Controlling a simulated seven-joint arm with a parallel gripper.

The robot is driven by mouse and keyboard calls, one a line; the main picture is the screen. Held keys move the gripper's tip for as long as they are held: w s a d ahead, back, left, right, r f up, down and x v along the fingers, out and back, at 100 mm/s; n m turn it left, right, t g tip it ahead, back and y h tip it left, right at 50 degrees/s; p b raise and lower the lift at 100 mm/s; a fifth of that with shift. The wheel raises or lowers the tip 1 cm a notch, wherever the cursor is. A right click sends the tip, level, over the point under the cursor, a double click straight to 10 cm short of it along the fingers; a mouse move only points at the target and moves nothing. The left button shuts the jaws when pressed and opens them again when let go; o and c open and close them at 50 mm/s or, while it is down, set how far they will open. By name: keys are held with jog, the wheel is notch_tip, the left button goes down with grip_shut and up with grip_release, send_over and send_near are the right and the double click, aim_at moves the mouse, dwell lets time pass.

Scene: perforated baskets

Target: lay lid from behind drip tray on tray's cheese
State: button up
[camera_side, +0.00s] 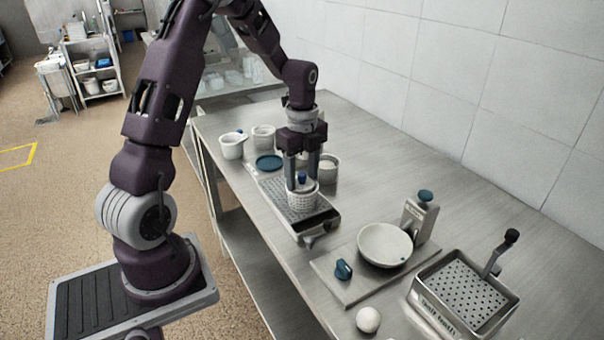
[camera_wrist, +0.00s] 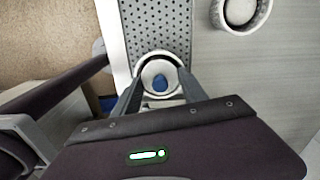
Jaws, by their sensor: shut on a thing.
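The drip tray (camera_side: 322,219) is a long metal tray with a perforated top, also in the wrist view (camera_wrist: 158,25). A white perforated basket (camera_side: 303,201) stands on it; its rim rings the lid in the wrist view. My gripper (camera_side: 302,179) is shut on the blue knob of a pale round lid (camera_wrist: 160,80). The lid is at the basket's mouth, apparently within the rim. The cheese below is hidden, and I cannot tell whether the lid touches it.
A white-filled basket (camera_side: 329,168) stands behind the tray, also in the wrist view (camera_wrist: 240,12). Two white pots (camera_side: 232,147) and a blue disc (camera_side: 269,162) are at the far end. A board with a bowl (camera_side: 385,245), an egg-like ball (camera_side: 368,319) and a perforated box (camera_side: 465,298) are nearer.

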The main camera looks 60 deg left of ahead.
jog(key=o, duration=1.4)
jog(key=shift+f, duration=0.1)
jog(key=shift+o, duration=0.2)
jog(key=shift+r, duration=4.05)
